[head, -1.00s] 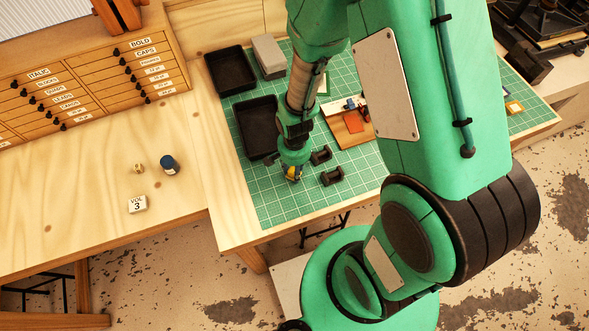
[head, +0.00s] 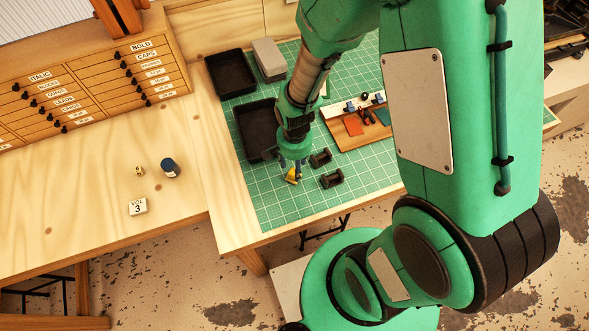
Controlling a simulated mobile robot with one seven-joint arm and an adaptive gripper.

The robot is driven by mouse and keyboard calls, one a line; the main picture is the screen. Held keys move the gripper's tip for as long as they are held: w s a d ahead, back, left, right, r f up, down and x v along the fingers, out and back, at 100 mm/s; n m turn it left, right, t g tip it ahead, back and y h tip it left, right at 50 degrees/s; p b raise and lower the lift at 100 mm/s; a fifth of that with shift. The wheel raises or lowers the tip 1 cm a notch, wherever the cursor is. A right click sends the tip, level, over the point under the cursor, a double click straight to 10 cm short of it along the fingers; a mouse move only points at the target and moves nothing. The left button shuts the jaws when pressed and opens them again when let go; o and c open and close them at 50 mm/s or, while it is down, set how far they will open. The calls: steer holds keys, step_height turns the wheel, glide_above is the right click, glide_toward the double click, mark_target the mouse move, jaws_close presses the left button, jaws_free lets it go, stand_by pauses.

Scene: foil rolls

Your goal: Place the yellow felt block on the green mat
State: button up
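The yellow felt block (head: 291,178) is small and shows just below my gripper, over the near part of the green mat (head: 285,208). It appears to rest on the mat, though the contact is too small to see clearly. My gripper (head: 292,170) points down right above the block. Its fingers appear spread apart, one on each side of the block's top. The gripper partly hides the block's upper end.
Two dark spools (head: 331,179) lie close on the right. Black trays (head: 257,128) and a grey box (head: 268,58) stand behind. A wooden tray with tools (head: 350,141) is at the right. The mat's near left part is clear.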

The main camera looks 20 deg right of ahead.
step_height(320, 180, up, 7)
stand_by(0.4)
steer(key=shift+r, duration=0.1)
stand_by(0.4)
step_height(320, 180, up, 18)
steer(key=s+d+n+t, duration=0.1)
steer(key=d+n+t, duration=0.1)
steer(key=n+t, duration=0.15)
steer(key=s+r+n+t, duration=0.1)
steer(key=s+r+n, duration=0.1)
steer(key=s+r, duration=0.3)
steer(key=s+d+r+n+t, duration=0.1)
steer(key=s+r, duration=0.4)
steer(key=r, duration=0.5)
steer(key=shift+d+n, duration=0.15)
steer(key=shift+n, duration=0.5)
step_height(320, 180, down, 13)
steer(key=b, duration=1.2)
steer(key=shift+r+b, duration=0.2)
steer(key=shift+b, duration=0.1)
